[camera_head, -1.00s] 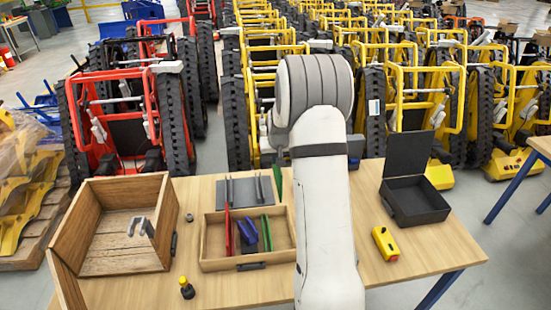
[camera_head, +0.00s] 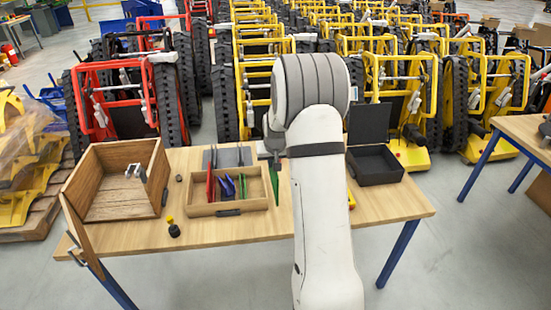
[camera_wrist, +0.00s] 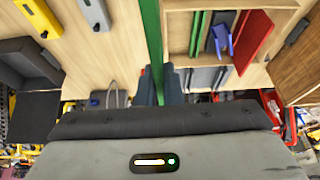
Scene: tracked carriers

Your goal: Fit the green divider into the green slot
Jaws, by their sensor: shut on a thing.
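My gripper (camera_head: 271,148) is shut on a green divider (camera_head: 275,184), a thin flat strip hanging upright from the jaws, just right of the wooden tray (camera_head: 226,210). In the wrist view the green divider (camera_wrist: 151,40) runs up from my gripper (camera_wrist: 155,85), beside the tray wall and apart from it. In the tray stand thin green strips (camera_wrist: 197,32), a blue piece (camera_wrist: 221,38) and a red panel (camera_wrist: 254,42). The gap between the green strips looks like the green slot, but I cannot tell for sure.
A grey slotted holder (camera_head: 232,156) stands behind the tray. An open black box (camera_head: 376,165) is at right. In the wrist view a yellow tool (camera_wrist: 36,15) and grey tool (camera_wrist: 94,13) lie on the table.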

